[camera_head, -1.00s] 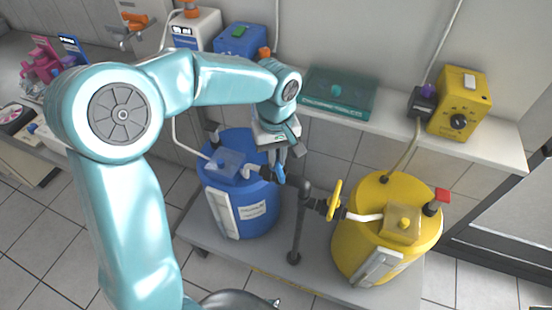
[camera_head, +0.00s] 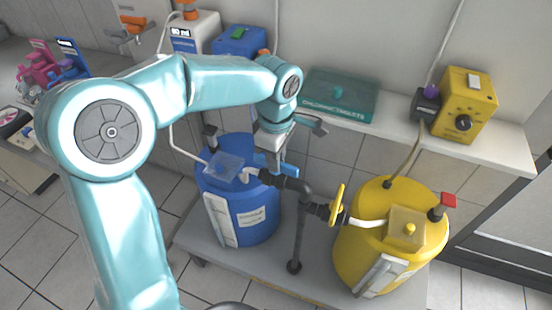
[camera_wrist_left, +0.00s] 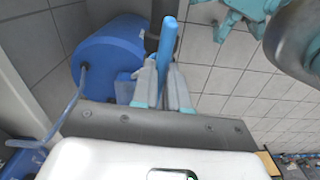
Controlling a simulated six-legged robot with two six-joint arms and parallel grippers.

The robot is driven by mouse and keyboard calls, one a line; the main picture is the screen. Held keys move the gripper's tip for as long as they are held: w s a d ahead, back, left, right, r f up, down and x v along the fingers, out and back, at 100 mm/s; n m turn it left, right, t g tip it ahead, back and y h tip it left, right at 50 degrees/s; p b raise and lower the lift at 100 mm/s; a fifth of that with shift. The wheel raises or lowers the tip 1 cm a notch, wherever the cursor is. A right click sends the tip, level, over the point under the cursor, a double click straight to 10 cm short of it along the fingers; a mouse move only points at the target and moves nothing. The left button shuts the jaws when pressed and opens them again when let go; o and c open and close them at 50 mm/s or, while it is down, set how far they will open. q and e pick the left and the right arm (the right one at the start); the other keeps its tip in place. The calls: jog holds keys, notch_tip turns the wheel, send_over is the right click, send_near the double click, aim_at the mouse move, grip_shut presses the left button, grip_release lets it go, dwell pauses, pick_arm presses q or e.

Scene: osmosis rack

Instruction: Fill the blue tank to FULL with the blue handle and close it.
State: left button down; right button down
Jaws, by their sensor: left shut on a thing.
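The blue tank (camera_head: 246,222) stands on the low grey platform, left of the yellow tank, with a white gauge strip (camera_head: 220,219) on its front. I cannot read its level. The blue handle (camera_head: 287,170) sits on the dark pipe beside the tank and lies roughly along it. My left gripper (camera_head: 272,158) reaches down over it and is shut on it. In the left wrist view, the handle (camera_wrist_left: 168,45) stands out between the fingers (camera_wrist_left: 165,85), with the blue tank (camera_wrist_left: 103,58) behind. Teal parts (camera_wrist_left: 238,14) at the wrist view's upper right may be my right gripper; its jaws are unclear.
A shelf (camera_head: 480,151) above holds a teal box (camera_head: 340,97), a yellow box (camera_head: 466,105) and a blue box (camera_head: 239,42). Tiled floor is clear at lower left.

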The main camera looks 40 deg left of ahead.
pick_arm(q)
jog(key=shift+a+r+n, duration=0.1)
jog(key=shift+r+n, duration=0.05)
jog(key=shift+n, duration=0.45)
jog(key=c, duration=1.1)
grip_release()
jog(key=shift+c, duration=0.2)
notch_tip(320, 180, up, 16)
jog(key=p, duration=0.2)
